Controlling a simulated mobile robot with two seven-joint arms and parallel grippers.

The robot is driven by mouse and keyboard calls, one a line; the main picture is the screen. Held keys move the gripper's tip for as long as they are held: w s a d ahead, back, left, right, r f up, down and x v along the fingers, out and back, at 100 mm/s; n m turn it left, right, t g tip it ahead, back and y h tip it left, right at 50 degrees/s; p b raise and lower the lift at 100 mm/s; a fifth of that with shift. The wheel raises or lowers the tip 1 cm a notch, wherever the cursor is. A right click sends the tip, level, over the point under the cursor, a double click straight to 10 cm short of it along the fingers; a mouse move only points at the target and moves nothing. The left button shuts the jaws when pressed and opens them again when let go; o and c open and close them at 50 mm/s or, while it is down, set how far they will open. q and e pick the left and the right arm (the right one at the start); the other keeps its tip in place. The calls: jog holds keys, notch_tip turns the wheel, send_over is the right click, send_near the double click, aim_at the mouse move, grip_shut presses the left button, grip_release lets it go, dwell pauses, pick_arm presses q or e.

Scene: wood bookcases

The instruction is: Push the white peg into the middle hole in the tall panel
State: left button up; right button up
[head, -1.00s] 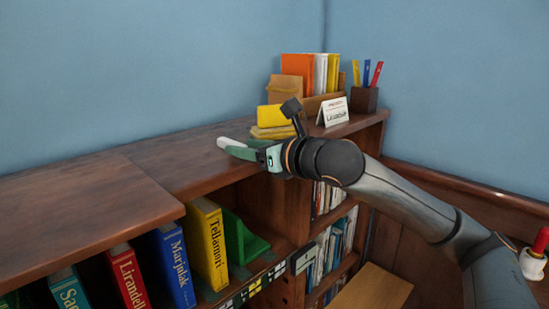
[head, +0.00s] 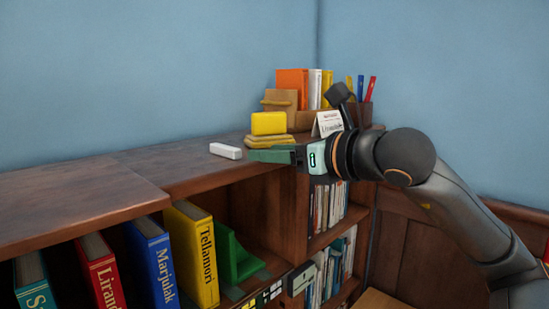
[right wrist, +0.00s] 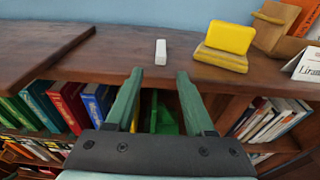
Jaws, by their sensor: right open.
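A small white block (head: 226,151), which I take to be the white peg, lies on the bookcase's top board. It also shows in the right wrist view (right wrist: 161,52), ahead of my fingertips and roughly centred between them. My right gripper (head: 258,152) has green fingers, which are spread and empty in the right wrist view (right wrist: 159,76). The peg is just beyond the tips. An upright wood panel (head: 301,215) stands below the top board, right of the yellow book. I cannot make out a hole in it. My left gripper is not in view.
Yellow blocks (head: 268,123), a small card (head: 328,122) and a book organiser stand behind my right gripper. Large books such as the yellow one (head: 196,255) and a green bookend (head: 236,260) fill the shelf below. The top board (head: 70,195) is clear on the left.

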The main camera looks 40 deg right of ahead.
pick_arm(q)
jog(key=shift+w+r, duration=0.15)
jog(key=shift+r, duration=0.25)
